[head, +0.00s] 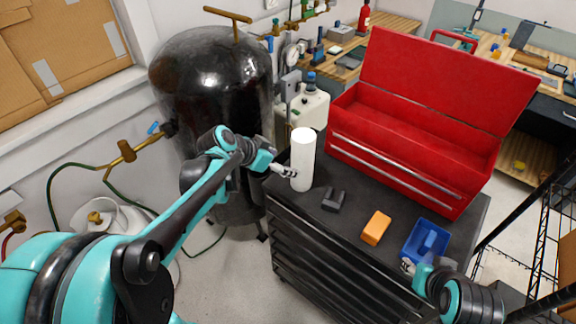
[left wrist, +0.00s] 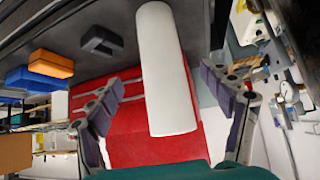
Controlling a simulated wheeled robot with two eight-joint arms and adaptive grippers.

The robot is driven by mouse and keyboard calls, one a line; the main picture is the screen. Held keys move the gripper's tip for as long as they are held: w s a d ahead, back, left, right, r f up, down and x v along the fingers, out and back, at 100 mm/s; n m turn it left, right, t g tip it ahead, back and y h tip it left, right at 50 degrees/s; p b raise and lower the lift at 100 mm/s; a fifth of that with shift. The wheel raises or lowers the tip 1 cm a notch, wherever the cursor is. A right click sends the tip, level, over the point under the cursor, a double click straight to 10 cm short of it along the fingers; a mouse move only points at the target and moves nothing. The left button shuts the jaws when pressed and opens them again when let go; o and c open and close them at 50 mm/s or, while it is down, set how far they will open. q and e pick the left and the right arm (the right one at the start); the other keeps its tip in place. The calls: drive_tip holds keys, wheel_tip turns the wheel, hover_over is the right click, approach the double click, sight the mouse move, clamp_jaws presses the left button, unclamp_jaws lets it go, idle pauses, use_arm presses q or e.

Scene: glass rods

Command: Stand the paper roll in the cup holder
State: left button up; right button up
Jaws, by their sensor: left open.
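The white paper roll (head: 303,160) stands upright on the dark top of a tool cabinet, near its left corner. My left gripper (head: 287,171) is open at the roll's left side, at about mid height. In the left wrist view, the roll (left wrist: 165,70) lies between the two spread fingers (left wrist: 162,98), with gaps on both sides. A small dark notched block (head: 334,199) sits right of the roll; I cannot tell whether it is the cup holder. My right gripper (head: 414,268) is at the blue bin, its fingers partly hidden.
An open red toolbox (head: 400,150) fills the back of the cabinet top (head: 345,225). An orange block (head: 376,228) and a blue bin (head: 425,244) with a blue piece inside are toward the right. A black tank (head: 215,80) stands on the left behind my left arm.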

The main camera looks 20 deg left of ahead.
use_arm(q)
drive_tip(key=s+d+n+y, duration=0.2)
drive_tip(key=s+n, duration=0.1)
drive_tip(key=s, duration=0.6)
drive_tip(key=s+d+f+n+y, duration=0.1)
drive_tip(key=s+d+n+y, duration=0.1)
drive_tip(key=s, duration=0.8)
drive_tip(key=shift+f+n+g+y, duration=0.25)
drive_tip(key=shift+n+g+y, duration=0.05)
drive_tip(key=shift+n, duration=0.3)
